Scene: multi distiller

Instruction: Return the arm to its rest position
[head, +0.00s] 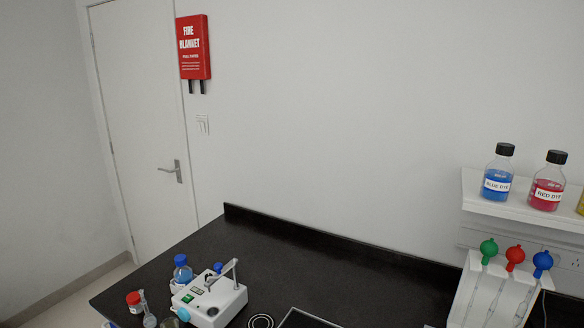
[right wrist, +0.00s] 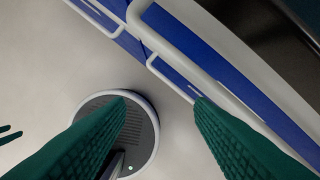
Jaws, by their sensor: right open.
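My right gripper (right wrist: 162,100) shows in the right wrist view as two dark green ridged fingers. They are apart, with nothing between them. The gripper points down past the bench side toward the pale floor. Neither gripper shows in the head view. Small dark green prongs (right wrist: 9,133) at the left edge of the right wrist view may be my left gripper's fingers; their state is unclear.
A blue panel (right wrist: 176,72) with white rails runs beside the right gripper. A black worktop (head: 310,259) carries a white device (head: 208,303), bottles and a rack (head: 490,295) with coloured bulbs. A shelf (head: 523,210) holds dye bottles.

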